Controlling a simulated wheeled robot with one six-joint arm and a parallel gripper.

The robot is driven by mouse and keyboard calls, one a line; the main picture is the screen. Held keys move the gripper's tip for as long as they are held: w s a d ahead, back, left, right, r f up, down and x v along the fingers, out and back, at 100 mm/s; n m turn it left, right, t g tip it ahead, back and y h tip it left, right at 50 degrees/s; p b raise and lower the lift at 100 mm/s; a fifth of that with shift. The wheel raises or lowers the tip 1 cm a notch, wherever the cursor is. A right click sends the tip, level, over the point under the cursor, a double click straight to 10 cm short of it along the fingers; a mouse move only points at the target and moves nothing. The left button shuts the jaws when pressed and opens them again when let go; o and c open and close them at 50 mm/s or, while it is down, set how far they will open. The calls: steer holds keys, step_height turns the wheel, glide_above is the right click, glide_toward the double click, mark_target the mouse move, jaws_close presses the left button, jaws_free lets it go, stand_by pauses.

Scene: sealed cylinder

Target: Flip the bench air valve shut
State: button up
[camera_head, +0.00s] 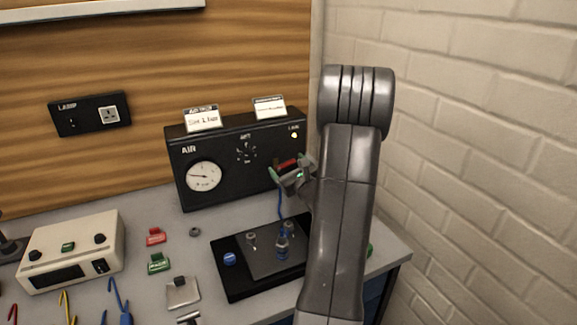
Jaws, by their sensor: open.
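The black air box (233,190) stands at the back of the bench, marked AIR. Its front carries a white round gauge (203,176), a dial (245,153) and a small lit lamp (294,135) at upper right. A red handle (288,163), seemingly the air valve's lever, shows at the box's right part. My gripper (290,174) is open at that handle, its green-tipped fingers close to it. I cannot tell whether they touch. My gripper and arm hide part of the valve and the box's right end.
A black tray (226,279) with a grey plate and a blue tube stands in front of the box. Red (156,237) and green (159,264) blocks lie left of it. A cream instrument (75,252) stands further left. A brick wall (480,130) bounds the right.

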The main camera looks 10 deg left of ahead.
steer(key=shift+a, duration=0.15)
steer(key=c, duration=1)
steer(key=shift+f+m+b, duration=0.35)
steer(key=shift+m+b, duration=0.25)
steer(key=shift+b, duration=0.25)
steer(key=shift+m+b, duration=0.45)
steer(key=shift+m, duration=0.55)
steer(key=o, duration=1)
